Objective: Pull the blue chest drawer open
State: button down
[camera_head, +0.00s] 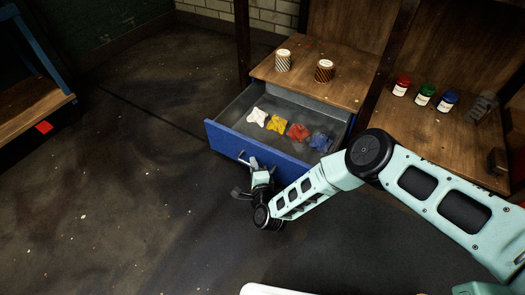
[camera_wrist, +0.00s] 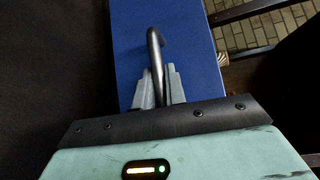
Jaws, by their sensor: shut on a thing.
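The blue chest drawer (camera_head: 228,139) stands open in the head view, pulled out from under a wooden top. Its grey inside shows, with white, yellow, red and blue crumpled pieces lying in a row. My gripper (camera_head: 248,178) is at the drawer's blue front. In the wrist view, my gripper (camera_wrist: 158,88) has its two grey fingers shut on the dark metal handle (camera_wrist: 153,42) of the blue front (camera_wrist: 190,35). The fingers cover the lower part of the handle.
Two striped tins (camera_head: 283,60) (camera_head: 324,70) stand on the chest top (camera_head: 345,92). Red, green and blue jars (camera_head: 424,95) stand on the wooden surface at right. A low wooden bench (camera_head: 30,108) is at far left. The dark floor (camera_head: 130,190) left of the drawer is clear.

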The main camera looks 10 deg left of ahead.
jog(key=shift+s+a, duration=0.25)
jog(key=shift+s, duration=0.55)
jog(key=shift+s+a, duration=0.25)
jog(key=shift+s, duration=0.5)
jog(key=c, duration=1.5)
grip_release()
jog(key=shift+o, duration=0.2)
